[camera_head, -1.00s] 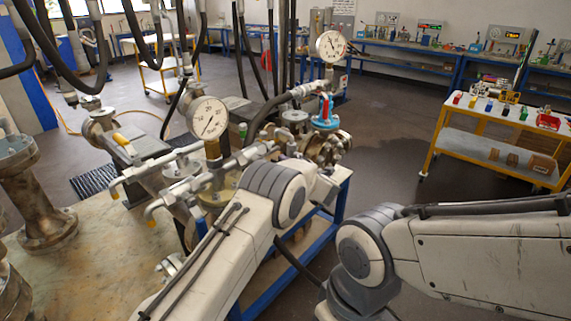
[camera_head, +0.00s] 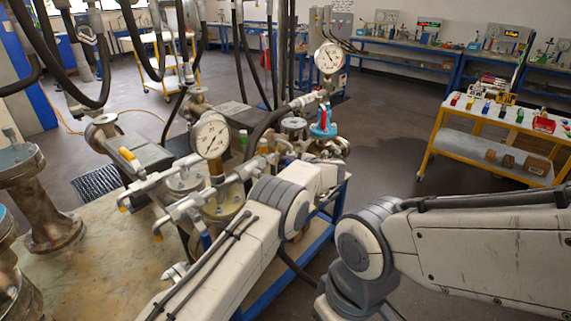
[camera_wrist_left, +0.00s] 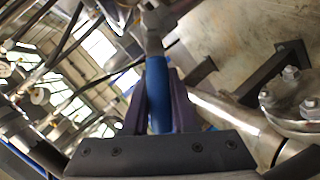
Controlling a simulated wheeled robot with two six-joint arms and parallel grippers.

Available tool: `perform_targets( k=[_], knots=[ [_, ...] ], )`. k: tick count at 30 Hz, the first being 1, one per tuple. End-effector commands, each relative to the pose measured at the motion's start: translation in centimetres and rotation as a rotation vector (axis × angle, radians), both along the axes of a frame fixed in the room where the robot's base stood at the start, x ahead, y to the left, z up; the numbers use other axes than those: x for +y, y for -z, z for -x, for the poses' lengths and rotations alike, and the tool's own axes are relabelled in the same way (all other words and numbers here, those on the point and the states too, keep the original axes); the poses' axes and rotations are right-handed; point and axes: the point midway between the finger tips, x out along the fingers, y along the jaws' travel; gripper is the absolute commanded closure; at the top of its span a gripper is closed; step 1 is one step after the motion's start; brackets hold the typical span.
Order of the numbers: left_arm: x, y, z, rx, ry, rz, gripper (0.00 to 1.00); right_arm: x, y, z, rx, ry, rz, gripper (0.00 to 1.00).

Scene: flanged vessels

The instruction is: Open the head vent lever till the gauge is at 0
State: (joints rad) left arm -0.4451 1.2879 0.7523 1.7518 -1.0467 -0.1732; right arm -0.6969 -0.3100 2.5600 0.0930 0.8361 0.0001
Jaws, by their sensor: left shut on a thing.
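A white round gauge (camera_head: 211,135) stands on the vessel head at the centre left in the head view; its needle is too small to read exactly. A second gauge (camera_head: 329,57) stands further back. In the left wrist view a blue-sleeved lever handle (camera_wrist_left: 131,82) runs up to a metal fitting (camera_wrist_left: 156,22). My left gripper (camera_wrist_left: 160,78) has its dark fingers on both sides of a blue sleeve and is shut on it. In the head view its fingers are hidden by my left arm. My right gripper is out of view.
A blue-and-red valve (camera_head: 322,122) stands behind my left wrist. Pipes with yellow-capped ends (camera_head: 145,222) cross the vessel head. A large flanged pipe (camera_head: 40,195) stands at the left. A yellow cart (camera_head: 445,140) is at the right; open floor lies between.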

Motion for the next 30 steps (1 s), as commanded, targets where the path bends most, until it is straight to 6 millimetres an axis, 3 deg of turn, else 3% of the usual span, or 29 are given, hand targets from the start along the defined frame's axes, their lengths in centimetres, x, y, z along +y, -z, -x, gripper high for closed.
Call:
perform_targets(
  k=[15,16,18,30],
  knots=[
    [-0.18,-0.15,-0.07,0.018,0.004,-0.014,1.00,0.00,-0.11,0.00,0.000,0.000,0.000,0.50],
    [-0.18,-0.15,-0.07,0.017,0.003,-0.013,0.63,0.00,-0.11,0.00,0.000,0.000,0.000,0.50],
    [-0.17,-0.15,-0.07,0.017,0.003,-0.013,0.44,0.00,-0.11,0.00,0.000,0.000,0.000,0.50],
    [-0.49,-0.31,0.31,0.018,0.002,-0.013,0.44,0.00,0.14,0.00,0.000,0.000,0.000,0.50]
  ],
)
